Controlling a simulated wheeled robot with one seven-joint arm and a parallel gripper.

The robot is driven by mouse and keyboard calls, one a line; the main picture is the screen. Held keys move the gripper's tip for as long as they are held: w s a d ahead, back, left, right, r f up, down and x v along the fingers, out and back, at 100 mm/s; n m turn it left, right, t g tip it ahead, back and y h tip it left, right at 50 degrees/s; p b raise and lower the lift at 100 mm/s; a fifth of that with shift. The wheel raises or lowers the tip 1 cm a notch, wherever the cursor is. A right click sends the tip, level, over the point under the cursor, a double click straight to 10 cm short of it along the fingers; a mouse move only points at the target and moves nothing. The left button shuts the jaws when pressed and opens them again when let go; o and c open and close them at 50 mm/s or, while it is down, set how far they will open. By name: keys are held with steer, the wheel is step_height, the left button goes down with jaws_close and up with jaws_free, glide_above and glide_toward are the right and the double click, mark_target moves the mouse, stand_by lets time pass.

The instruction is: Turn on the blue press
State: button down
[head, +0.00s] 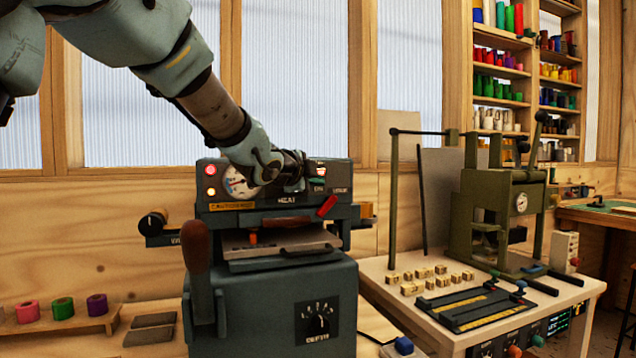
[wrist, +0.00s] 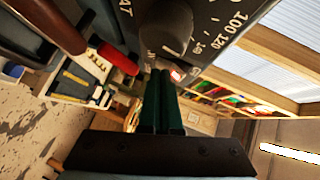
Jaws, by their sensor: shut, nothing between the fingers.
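The blue press (head: 275,290) is a blue-grey machine at the centre of the head view. Its upper panel has two lit lamps (head: 211,180), a white round gauge (head: 238,184) and the label HEAT. My gripper (head: 303,172) is at the right part of this panel and hides some of it. In the wrist view, my gripper's dark green fingers (wrist: 162,78) are together and empty. A small red-lit switch (wrist: 178,74) shows right beside the fingertips; I cannot tell whether they touch. A dark heat knob (wrist: 167,30) with a numbered scale is just above the fingertips in that view.
A brown lever handle (head: 197,245) and a red handle (head: 327,206) stick out from the press. To the right, a green press (head: 500,205) stands on a table (head: 375,268) with several small brass blocks. Foil rolls (head: 62,308) stand on a rack at left.

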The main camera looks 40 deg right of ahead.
steer(key=b+v, duration=0.1)
steer(key=v, duration=0.9)
steer(key=shift+s+a+b, duration=0.15)
steer(key=shift+a+b, duration=0.15)
steer(key=w+a+f+n+t+y, duration=0.1)
steer(key=w+a+f+n+y, duration=0.3)
steer(key=a, duration=0.4)
steer(key=w+a+f+n+t+y+p, duration=0.1)
steer(key=w+a+f+n+y, duration=0.1)
steer(key=w+a+f+n, duration=0.4)
steer(key=w+a+f+n+y, duration=0.3)
steer(key=a+f, duration=0.3)
steer(key=a, duration=0.3)
steer(key=s+a+f+n+g+y+p, duration=0.1)
steer(key=s+a+f+n+y, duration=0.1)
steer(key=a+f+n, duration=0.45)
steer(key=s+a+f+n+g+y, duration=0.1)
steer(key=a+f+n+y, duration=0.15)
steer(key=a, duration=0.65)
steer(key=s+a+f+n+g, duration=0.4)
steer(key=s+a+f+n, duration=0.1)
steer(key=s+a, duration=0.4)
steer(key=shift+s+f+n+p, duration=0.2)
steer(key=shift+n+p, duration=0.2)
steer(key=shift+n, duration=0.1)
